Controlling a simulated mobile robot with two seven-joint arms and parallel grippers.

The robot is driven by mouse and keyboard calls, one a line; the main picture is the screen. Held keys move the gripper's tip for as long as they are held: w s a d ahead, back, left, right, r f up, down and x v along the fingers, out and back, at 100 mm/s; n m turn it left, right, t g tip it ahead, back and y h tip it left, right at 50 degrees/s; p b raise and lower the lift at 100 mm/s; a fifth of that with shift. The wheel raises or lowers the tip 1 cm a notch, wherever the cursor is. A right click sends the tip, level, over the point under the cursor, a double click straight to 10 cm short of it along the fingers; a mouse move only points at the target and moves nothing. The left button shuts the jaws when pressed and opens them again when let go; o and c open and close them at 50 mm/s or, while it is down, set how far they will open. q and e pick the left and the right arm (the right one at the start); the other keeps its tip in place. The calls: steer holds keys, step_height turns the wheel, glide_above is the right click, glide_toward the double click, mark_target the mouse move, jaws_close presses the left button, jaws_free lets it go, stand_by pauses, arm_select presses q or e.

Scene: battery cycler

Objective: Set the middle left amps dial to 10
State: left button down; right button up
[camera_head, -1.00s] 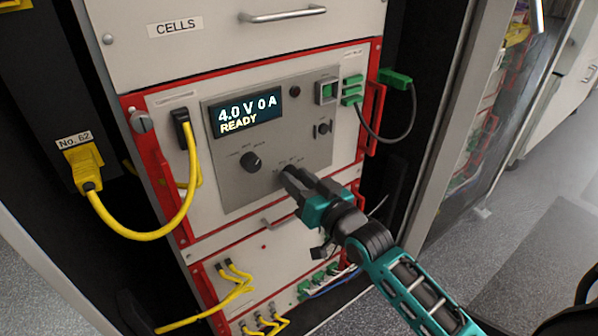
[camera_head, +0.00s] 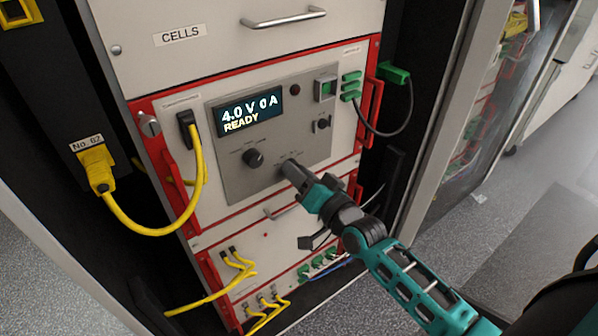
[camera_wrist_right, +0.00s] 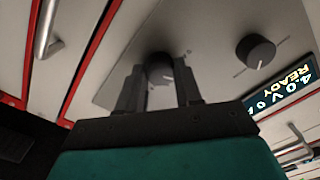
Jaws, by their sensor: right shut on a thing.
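The grey control panel (camera_head: 225,175) has a display (camera_head: 247,111) that reads "4.0 V 0 A READY". One dark dial (camera_head: 253,158) sits on the left below the display and also shows in the right wrist view (camera_wrist_right: 256,51). My right gripper (camera_head: 289,169) reaches from the lower right to the panel's lower right dial. In the right wrist view that dial (camera_wrist_right: 159,73) sits between the two fingers of my right gripper (camera_wrist_right: 160,84), which is shut on it. In the head view the fingers hide most of this dial. My left gripper is out of view.
A yellow cable (camera_head: 201,185) loops at the left of the panel. A green plug (camera_head: 394,75) with a dark cable hangs at the right. A red-framed unit with handles surrounds the panel. A drawer labelled CELLS (camera_head: 222,50) is above.

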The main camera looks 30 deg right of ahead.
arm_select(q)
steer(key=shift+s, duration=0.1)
arm_select(e)
steer(key=o, duration=1)
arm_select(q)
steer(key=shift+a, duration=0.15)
arm_select(e)
steer(key=shift+o, duration=0.2)
arm_select(q)
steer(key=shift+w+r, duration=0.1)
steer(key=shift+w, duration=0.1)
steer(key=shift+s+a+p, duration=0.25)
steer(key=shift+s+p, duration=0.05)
steer(key=shift+p, duration=0.35)
arm_select(e)
steer(key=s+d, duration=0.2)
steer(key=s, duration=1)
steer(key=shift+s, duration=0.4)
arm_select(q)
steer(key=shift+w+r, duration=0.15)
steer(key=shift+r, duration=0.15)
arm_select(e)
steer(key=shift+a, duration=0.1)
